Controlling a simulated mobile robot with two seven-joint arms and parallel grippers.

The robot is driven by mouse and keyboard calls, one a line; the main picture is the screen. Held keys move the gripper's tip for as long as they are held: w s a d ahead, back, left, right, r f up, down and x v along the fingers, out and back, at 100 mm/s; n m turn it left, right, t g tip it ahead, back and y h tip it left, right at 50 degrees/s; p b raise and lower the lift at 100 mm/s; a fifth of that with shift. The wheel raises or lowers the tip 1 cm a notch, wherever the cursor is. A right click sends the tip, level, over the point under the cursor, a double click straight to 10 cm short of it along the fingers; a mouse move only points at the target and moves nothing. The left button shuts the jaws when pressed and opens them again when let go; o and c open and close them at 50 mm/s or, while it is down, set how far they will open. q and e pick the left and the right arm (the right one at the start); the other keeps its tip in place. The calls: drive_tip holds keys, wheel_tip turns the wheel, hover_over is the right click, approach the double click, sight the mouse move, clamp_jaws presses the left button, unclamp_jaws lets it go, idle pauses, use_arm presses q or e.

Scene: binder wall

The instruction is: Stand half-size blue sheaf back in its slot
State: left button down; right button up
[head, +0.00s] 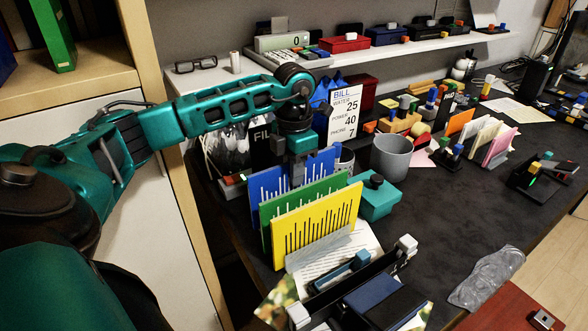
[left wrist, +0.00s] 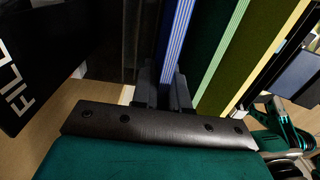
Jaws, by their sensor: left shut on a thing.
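The blue sheaf (head: 272,182), with white bars on its face, stands upright behind a green sheaf (head: 330,190) and a yellow sheaf (head: 316,228). My left gripper (head: 298,165) comes down on its top edge from above and is shut on it. In the left wrist view the blue sheaf (left wrist: 178,40) runs up between the two dark fingers (left wrist: 163,92), with the green sheaf (left wrist: 222,50) close on its right. The lower edge of the blue sheaf and its slot are hidden, so I cannot tell whether it is seated. My right gripper is not in view.
A black FILE box (head: 262,142) stands close behind the blue sheaf. A teal box (head: 378,199) is right of the sheaves, with a grey cup (head: 390,158) beyond. A dark blue folder (head: 382,302) lies in front. The desk's right middle is clear.

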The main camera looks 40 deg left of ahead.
use_arm(q)
drive_tip(key=shift+f, duration=0.25)
drive_tip(key=shift+f, duration=0.15)
drive_tip(key=shift+f+b, duration=0.55)
drive_tip(key=shift+f, duration=0.1)
drive_tip(key=shift+f, duration=0.1)
drive_tip(key=shift+f, duration=0.3)
idle(0.4)
drive_tip(key=c, duration=1.1)
unclamp_jaws()
drive_tip(key=shift+o, duration=0.2)
